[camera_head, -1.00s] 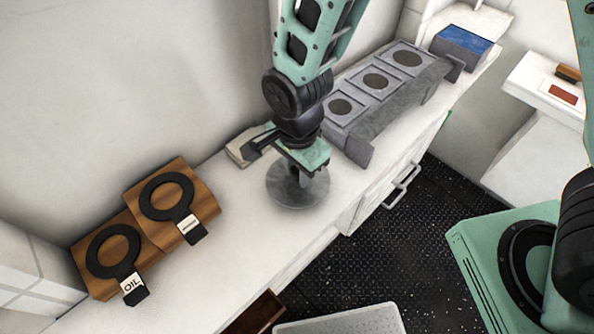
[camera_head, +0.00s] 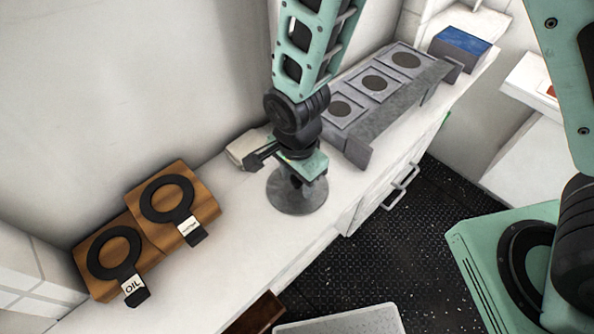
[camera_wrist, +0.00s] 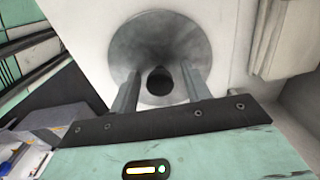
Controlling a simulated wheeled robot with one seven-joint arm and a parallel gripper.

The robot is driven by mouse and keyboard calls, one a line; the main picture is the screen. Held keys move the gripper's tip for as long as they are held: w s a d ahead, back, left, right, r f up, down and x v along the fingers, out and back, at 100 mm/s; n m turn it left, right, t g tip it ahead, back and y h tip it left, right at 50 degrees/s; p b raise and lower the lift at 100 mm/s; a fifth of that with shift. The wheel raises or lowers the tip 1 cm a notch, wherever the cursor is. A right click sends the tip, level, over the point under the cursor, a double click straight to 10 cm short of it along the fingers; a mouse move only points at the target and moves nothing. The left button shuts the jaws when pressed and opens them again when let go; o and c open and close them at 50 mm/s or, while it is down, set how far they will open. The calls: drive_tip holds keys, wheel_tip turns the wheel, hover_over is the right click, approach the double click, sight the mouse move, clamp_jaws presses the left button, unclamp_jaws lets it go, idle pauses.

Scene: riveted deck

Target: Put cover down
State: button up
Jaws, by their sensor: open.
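The cover (camera_head: 297,203) is a round grey metal lid, lying on the white counter, in the head view. In the wrist view the cover (camera_wrist: 135,45) has a dark knob (camera_wrist: 160,80) at its middle. My gripper (camera_wrist: 161,92) is open, with one finger on each side of the knob and gaps between. In the head view my gripper (camera_head: 296,182) is right over the cover and hides part of its top.
A grey rack (camera_head: 395,100) with several round openings stands behind on the counter (camera_head: 245,240). Two black rings with tags lie on wooden blocks (camera_head: 150,250) at left. A blue-topped box (camera_head: 460,43) is at the far end.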

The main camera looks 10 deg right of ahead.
wheel_tip(320, 180, up, 12)
drive_tip(key=f+b, duration=0.1)
drive_tip(key=b, duration=0.2)
drive_tip(key=s+d+r+n, duration=0.2)
drive_tip(key=s+n, duration=0.4)
drive_tip(key=n, duration=0.3)
drive_tip(key=s+d+r+n, duration=0.3)
drive_tip(key=s+d+n, duration=0.2)
drive_tip(key=n, duration=0.5)
drive_tip(key=shift+s+d+r+y, duration=0.2)
drive_tip(key=shift+s+d+y, duration=0.1)
drive_tip(key=shift+s, duration=0.05)
